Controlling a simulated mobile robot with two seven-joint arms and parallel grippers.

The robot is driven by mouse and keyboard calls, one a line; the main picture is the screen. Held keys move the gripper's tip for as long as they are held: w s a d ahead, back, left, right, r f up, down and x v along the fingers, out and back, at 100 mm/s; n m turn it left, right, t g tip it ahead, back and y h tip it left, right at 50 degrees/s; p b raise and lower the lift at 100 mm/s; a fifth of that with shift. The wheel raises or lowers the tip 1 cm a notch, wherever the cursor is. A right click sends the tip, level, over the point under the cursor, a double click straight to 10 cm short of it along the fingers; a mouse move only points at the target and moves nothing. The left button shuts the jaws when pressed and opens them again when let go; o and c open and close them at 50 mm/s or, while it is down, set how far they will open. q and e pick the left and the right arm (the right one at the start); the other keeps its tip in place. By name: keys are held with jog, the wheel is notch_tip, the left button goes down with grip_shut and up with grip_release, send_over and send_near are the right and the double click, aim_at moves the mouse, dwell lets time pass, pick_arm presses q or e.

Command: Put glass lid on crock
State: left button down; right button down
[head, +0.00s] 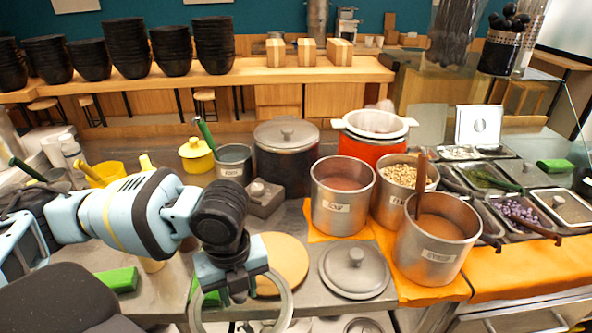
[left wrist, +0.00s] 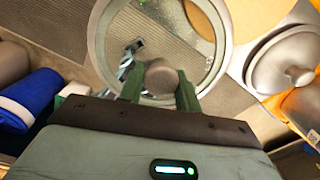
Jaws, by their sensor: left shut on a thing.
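The glass lid (left wrist: 98,45) has a clear centre, a pale metal rim and a round knob (left wrist: 162,78). In the head view its rim (head: 287,305) hangs at the bottom, left of centre. My left gripper (head: 238,290) is shut on the knob, with one finger on each side in the left wrist view (left wrist: 159,88). Open metal crocks stand to the right: one with pinkish-brown contents (head: 342,216), one with beans (head: 390,212) and one with brown liquid and a ladle (head: 432,262). I cannot tell which is the task's crock. My right gripper is not in view.
A metal lid (head: 357,285) and a round wooden board (head: 285,250) lie near the held lid. A dark lidded pot (head: 284,165) and an orange pot (head: 370,150) stand behind. Topping trays (head: 520,215) are at the right. Green blocks (head: 120,279) lie at the left.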

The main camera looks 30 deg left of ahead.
aim_at(278, 292)
pick_arm(q)
jog(key=n, duration=0.2)
jog(key=w+d+n, duration=0.1)
jog(key=n, duration=0.3)
jog(key=shift+w+d+r+n, duration=0.1)
jog(key=shift+w+d+n, duration=0.05)
jog(key=shift+w+n, duration=0.2)
jog(key=n, duration=0.3)
jog(key=w+d+n, duration=0.1)
jog(key=n, duration=0.1)
jog(key=shift+n, duration=0.25)
jog(key=n, duration=0.2)
jog(key=w+d+n, duration=0.1)
jog(key=n, duration=0.4)
jog(key=shift+w+d+r, duration=0.15)
jog(key=shift+w+d, duration=0.05)
jog(key=shift+d, duration=0.05)
jog(key=n, duration=0.4)
jog(key=w+d+n, duration=0.1)
jog(key=n, duration=0.1)
jog(key=shift+d+r, duration=0.1)
